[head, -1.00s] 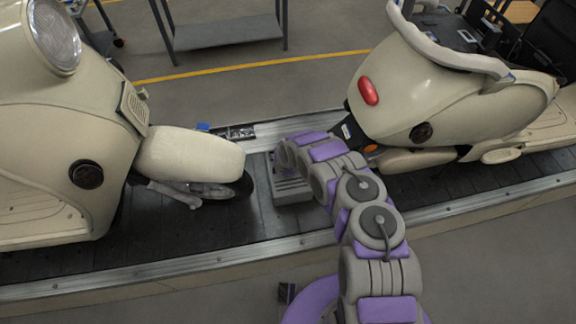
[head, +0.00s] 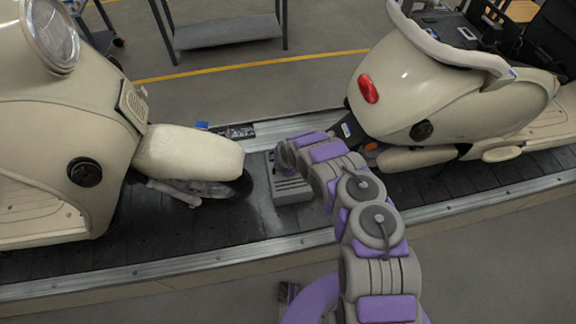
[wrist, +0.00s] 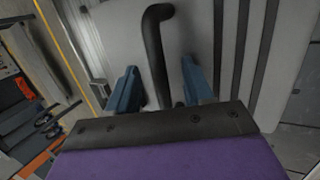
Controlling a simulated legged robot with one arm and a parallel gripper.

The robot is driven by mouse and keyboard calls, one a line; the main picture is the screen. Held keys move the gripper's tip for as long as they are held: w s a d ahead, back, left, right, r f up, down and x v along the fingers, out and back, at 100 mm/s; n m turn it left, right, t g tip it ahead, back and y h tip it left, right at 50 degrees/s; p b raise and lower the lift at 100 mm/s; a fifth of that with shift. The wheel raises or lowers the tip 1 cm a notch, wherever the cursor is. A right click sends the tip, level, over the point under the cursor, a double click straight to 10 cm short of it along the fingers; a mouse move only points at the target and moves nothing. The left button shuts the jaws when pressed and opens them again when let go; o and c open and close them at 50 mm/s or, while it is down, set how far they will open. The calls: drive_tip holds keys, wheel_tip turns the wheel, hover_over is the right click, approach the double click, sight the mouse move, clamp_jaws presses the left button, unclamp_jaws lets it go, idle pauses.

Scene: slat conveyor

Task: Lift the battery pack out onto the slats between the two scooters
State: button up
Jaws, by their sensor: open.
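The battery pack (head: 291,191) is a grey ribbed box. It sits on the dark slats between the two scooters, partly hidden by my arm in the head view. In the wrist view, its pale grey ribbed body (wrist: 196,32) fills the middle, with a bent black handle (wrist: 154,45). My gripper (wrist: 159,68) is open, its blue fingers on either side of the handle with gaps visible. The left scooter (head: 190,152) shows its cream front fender and wheel. The right scooter (head: 430,90) shows its cream rear with a red tail light.
The slat conveyor (head: 240,222) has metal edge rails (head: 170,264). Bare slats lie in front of the pack. A grey shelf cart (head: 225,32) stands behind, beyond a yellow floor line (head: 255,67). Black seat parts show open on the right scooter.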

drive_tip(key=shift+s, duration=0.1)
drive_tip(key=p+v, duration=0.4)
drive_tip(key=v, duration=1.3)
drive_tip(key=shift+a+r, duration=0.1)
drive_tip(key=shift+r, duration=0.05)
